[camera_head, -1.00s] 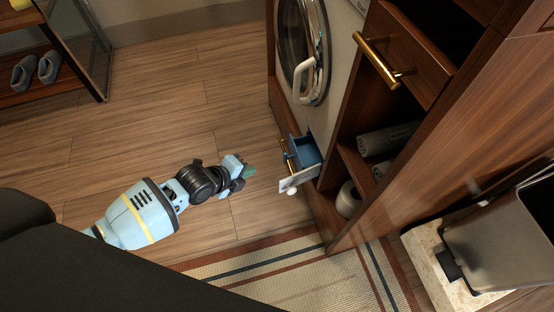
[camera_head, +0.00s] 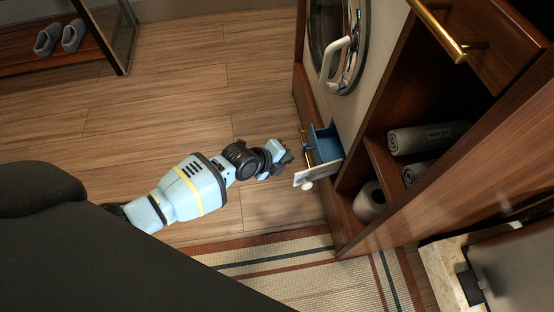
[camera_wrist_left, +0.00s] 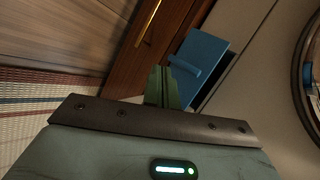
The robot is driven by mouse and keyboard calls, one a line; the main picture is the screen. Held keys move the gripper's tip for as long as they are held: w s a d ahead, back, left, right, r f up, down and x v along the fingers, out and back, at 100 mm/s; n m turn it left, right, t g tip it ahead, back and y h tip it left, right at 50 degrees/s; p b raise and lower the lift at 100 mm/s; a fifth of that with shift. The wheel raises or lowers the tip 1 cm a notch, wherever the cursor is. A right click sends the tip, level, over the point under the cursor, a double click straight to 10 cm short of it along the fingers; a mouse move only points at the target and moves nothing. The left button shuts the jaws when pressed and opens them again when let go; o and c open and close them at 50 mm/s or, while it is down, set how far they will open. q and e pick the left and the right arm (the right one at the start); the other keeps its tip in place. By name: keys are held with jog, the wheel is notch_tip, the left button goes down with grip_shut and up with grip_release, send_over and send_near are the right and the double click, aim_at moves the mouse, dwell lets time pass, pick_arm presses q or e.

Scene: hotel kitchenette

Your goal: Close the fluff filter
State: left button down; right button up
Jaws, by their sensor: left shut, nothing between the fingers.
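The fluff filter is a blue, drawer-like part (camera_head: 325,144) low on the front of the washing machine. It sticks out, and its white front panel (camera_head: 316,176) with a round knob stands away from the machine. In the left wrist view the blue part (camera_wrist_left: 205,50) is just beyond the fingers, with a raised ridge on it. My left gripper (camera_head: 287,157) is shut and empty, just left of the filter and its white panel; contact cannot be made out. Its closed fingers (camera_wrist_left: 163,88) show in the wrist view. My right gripper is not in view.
The washing machine door (camera_head: 340,50) is above the filter. A wooden cabinet with rolled towels (camera_head: 428,138) and a paper roll (camera_head: 369,202) stands to the right. A gold handle (camera_head: 307,146) is beside the filter. A striped rug (camera_head: 300,270) lies in front; the wooden floor left is clear.

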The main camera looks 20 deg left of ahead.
aim_at(318, 148)
pick_arm(q)
jog(key=w+d, duration=0.1)
jog(key=w, duration=0.2)
jog(key=shift+d+r+b, duration=0.2)
jog(key=shift+d+b, duration=0.15)
jog(key=shift+b, duration=0.05)
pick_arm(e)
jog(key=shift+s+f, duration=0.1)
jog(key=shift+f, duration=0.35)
